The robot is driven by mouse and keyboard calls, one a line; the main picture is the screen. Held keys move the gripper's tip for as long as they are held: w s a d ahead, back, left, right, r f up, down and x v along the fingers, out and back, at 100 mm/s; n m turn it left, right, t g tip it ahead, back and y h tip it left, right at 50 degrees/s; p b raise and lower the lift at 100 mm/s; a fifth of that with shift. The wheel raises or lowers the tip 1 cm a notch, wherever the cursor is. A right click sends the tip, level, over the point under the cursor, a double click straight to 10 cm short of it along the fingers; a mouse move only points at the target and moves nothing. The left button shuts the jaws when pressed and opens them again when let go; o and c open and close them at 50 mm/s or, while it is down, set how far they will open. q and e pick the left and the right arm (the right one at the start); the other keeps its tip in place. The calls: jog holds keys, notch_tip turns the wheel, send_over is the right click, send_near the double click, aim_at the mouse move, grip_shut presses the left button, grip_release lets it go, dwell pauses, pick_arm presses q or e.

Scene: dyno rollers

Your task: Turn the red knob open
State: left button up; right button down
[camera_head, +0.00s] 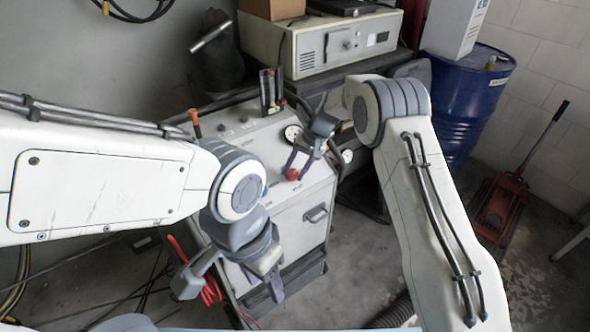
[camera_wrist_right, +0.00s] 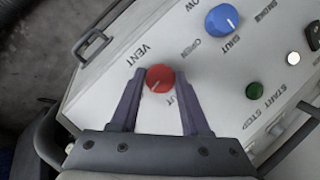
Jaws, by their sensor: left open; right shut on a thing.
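The red knob (camera_head: 292,174) is on the sloped panel of the white-grey cabinet. In the right wrist view the red knob (camera_wrist_right: 160,78) has a pale pointer line slanting to the lower left, beside the printed words VENT and, partly hidden, what looks like SHUT. My right gripper (camera_head: 297,163) is at the panel, its two fingers (camera_wrist_right: 159,84) on either side of the knob and shut on it. My left gripper (camera_head: 230,286) is open and empty, low in front of the cabinet and away from the panel.
A blue knob (camera_wrist_right: 222,20) and a green button (camera_wrist_right: 254,90) sit near the red knob. A blue drum (camera_head: 455,100) and a red floor jack (camera_head: 498,205) stand to the right. Red cable (camera_head: 208,290) hangs near my left gripper.

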jog(key=shift+w+d+r+m+y, duration=0.1)
jog(key=shift+w+m+y, duration=0.15)
jog(key=shift+m, duration=0.35)
jog(key=c, duration=0.7)
grip_release()
jog(key=o, duration=0.3)
jog(key=shift+s, duration=0.15)
jog(key=b+v, duration=0.1)
jog(key=v, duration=0.9)
jog(key=shift+s+d+r, duration=0.1)
jog(key=shift+d+r, duration=0.05)
jog(key=shift+d, duration=0.05)
